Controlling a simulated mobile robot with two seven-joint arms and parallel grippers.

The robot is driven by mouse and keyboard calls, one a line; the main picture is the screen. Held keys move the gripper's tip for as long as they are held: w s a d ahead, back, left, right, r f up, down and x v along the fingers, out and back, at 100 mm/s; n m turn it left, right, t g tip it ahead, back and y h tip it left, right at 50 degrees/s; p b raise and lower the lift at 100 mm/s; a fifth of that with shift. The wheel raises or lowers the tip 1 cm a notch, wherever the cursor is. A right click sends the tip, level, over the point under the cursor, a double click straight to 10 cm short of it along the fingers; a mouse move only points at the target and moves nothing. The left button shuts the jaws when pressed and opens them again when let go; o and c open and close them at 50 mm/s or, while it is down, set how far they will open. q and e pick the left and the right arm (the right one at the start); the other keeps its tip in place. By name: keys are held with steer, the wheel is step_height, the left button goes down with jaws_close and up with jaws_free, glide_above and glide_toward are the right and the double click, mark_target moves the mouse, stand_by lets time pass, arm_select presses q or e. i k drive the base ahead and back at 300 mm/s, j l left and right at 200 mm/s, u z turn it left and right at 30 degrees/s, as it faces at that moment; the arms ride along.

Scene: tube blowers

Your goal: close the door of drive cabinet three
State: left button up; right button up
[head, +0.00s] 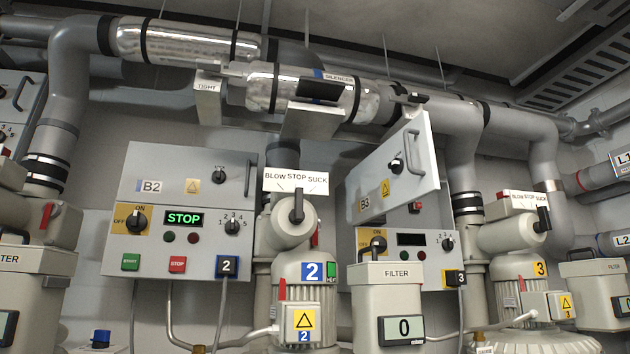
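Drive cabinet three is the grey box labelled B3 (350,245) right of centre in the head view. Its upper door (400,178) stands open, swung out from the cabinet front. The door carries the B3 label, a yellow warning sign, a black rotary switch (396,166) and a grey bar handle (413,150) near its right edge. Part of the cabinet opening, with a red part (415,207), shows below the door. The door hides most of the rest. Neither of my grippers is in view.
Cabinet B2 (120,225) on the left has its door shut and its display reads STOP. A filter housing (390,310) stands before the lower part of B3. Valves and blower 2 (300,262) stand to its left, blower 3 (510,270) to its right. Pipes run overhead.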

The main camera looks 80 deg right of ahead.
mark_target(376, 192)
steer(key=z, duration=2.8)
steer(key=k+j+u, duration=0.2)
steer(key=j+u, duration=0.25)
steer(key=i, duration=0.05)
